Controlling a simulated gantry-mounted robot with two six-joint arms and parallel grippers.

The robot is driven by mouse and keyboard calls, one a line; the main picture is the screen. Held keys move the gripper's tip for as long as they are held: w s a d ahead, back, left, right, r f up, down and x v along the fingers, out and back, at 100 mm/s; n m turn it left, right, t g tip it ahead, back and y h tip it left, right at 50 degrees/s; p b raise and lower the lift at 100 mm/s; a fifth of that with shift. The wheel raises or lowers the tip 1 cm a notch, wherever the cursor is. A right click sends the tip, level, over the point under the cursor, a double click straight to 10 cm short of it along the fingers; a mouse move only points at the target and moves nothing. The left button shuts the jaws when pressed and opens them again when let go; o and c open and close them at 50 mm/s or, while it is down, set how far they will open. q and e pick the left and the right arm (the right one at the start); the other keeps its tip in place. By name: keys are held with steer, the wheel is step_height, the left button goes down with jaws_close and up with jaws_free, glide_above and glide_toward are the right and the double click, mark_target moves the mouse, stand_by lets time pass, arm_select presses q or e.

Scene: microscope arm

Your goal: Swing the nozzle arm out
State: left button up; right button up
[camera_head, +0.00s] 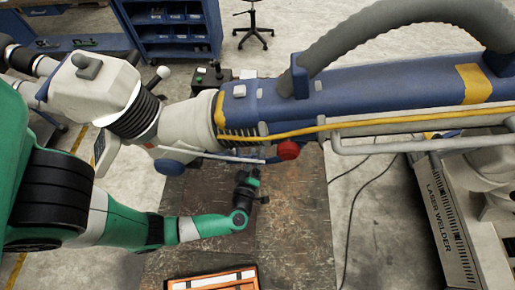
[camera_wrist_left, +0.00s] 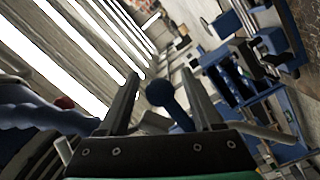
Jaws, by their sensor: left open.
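The nozzle arm (camera_head: 215,155), a thin pale rod, runs below the white microscope head (camera_head: 98,88) and the blue welder arm. A blue rounded part (camera_head: 168,167) sits near its left end. My left gripper (camera_head: 251,177) is below the rod's right end, apart from it in the picture. In the left wrist view, the left gripper (camera_wrist_left: 160,76) has its two fingers spread. A blue stem with a rounded end (camera_wrist_left: 160,93) appears between them; I cannot tell whether it touches either finger. My right gripper is not in view.
The thick blue welder arm (camera_head: 390,92) spans above the gripper, with a red knob (camera_head: 288,150) underneath. Below lies a dark worktable (camera_head: 300,225) with an orange-edged tray (camera_head: 213,280). The laser welder cabinet (camera_head: 447,225) stands at right.

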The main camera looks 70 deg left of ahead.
arm_select(q)
steer(key=shift+w+a, duration=0.4)
steer(key=shift+a, duration=0.2)
steer(key=shift+c, duration=0.2)
jaws_close()
steer(key=shift+r, duration=0.1)
stand_by(0.8)
